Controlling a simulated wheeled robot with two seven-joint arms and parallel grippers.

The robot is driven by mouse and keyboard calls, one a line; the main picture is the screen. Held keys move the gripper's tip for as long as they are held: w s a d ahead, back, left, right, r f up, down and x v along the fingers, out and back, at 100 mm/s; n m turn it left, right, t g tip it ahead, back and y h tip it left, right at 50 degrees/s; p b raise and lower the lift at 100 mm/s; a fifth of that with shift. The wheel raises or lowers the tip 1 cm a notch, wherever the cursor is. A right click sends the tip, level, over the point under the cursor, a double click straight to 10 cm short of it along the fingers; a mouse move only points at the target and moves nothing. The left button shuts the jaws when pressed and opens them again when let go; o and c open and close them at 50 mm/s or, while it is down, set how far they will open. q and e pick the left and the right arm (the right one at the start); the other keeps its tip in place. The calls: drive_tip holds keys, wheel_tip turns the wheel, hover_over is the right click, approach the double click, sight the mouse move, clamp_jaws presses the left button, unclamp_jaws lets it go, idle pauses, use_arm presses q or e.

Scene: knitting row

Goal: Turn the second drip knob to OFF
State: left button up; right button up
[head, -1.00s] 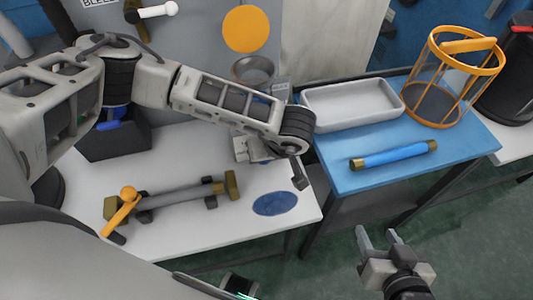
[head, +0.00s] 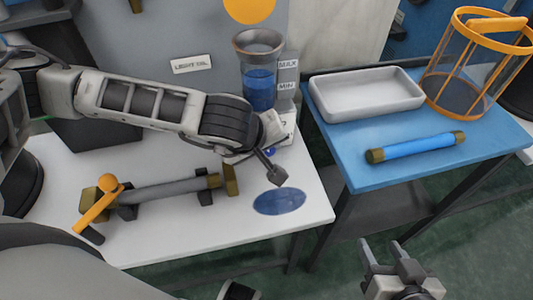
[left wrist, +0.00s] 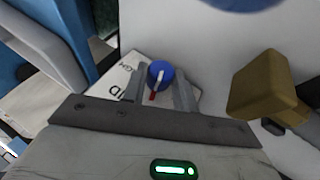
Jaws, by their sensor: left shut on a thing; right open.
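A blue drip knob (left wrist: 160,72) with a white and red pointer sits on a white lettered plate (left wrist: 122,80) in the left wrist view. The pointer's red end points down in that picture; the lettering is only partly readable. My left gripper (left wrist: 158,90) has a finger on each side of the knob and is shut on it. In the head view a bit of the blue knob (head: 270,151) shows below a clear cup of blue liquid (head: 259,88), mostly hidden by my left wrist. My right gripper (head: 384,256) is open and empty at the lower right, over the floor.
A grey rod with brass ends and an orange lever (head: 98,202) lies on the white table (head: 215,236), near a blue oval (head: 279,201). A blue table (head: 350,172) at right holds a white tray (head: 335,108), a blue cylinder (head: 415,146) and an orange-framed basket (head: 440,95).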

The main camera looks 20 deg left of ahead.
use_arm(q)
drive_tip(key=shift+s, duration=0.1)
use_arm(e)
drive_tip(key=shift+w+a+f, duration=0.15)
drive_tip(key=shift+f, duration=0.55)
use_arm(q)
drive_tip(key=o, duration=1)
drive_tip(key=shift+c, duration=0.2)
drive_tip(key=shift+s+r, duration=0.1)
drive_tip(key=shift+r, duration=0.1)
drive_tip(key=p+v, duration=1.2)
drive_tip(key=v, duration=0.3)
drive_tip(key=shift+s+a, duration=0.15)
drive_tip(key=shift+s, duration=0.05)
use_arm(e)
wheel_tip(320, 180, up, 9)
drive_tip(key=d, duration=0.1)
drive_tip(key=shift+s+d+f+h, duration=0.15)
drive_tip(key=shift+s+d+h, duration=0.15)
drive_tip(key=shift+d, duration=0.1)
